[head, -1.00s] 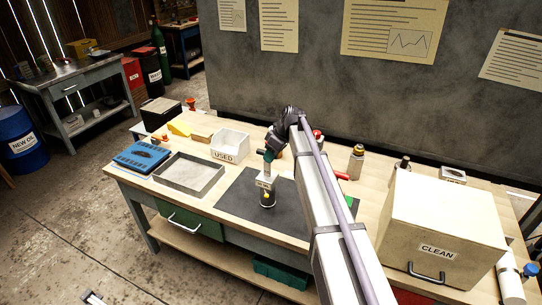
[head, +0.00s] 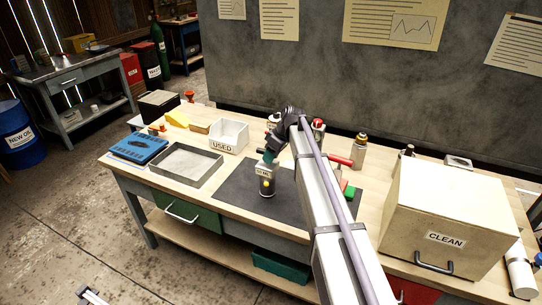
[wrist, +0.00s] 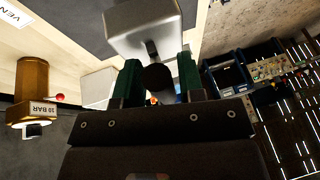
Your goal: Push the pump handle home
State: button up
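My gripper (wrist: 160,72) has two green fingers standing apart. A dark round knob, probably the pump handle (wrist: 157,79), shows in the gap between them. I cannot tell whether both fingers touch it. A short dark part lies beyond the knob, against a pale grey metal body (wrist: 145,28). In the head view my gripper (head: 268,157) points down just above a small labelled device (head: 265,171) with a yellow spot. That device stands upright on the dark mat (head: 230,190). The handle itself cannot be made out in the head view.
A brass cylinder marked 10 BAR (wrist: 32,80) shows left in the wrist view. A USED bin (head: 229,137) and grey tray (head: 188,165) are left of the mat. A CLEAN box (head: 445,215) stands right. A red-handled item (head: 340,160) is partly behind my arm.

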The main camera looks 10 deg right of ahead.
jog(key=shift+o, duration=0.9)
jog(key=shift+r, duration=0.1)
jog(key=p+v, duration=1)
jog(key=shift+d+r, duration=0.2)
jog(key=shift+r, duration=0.1)
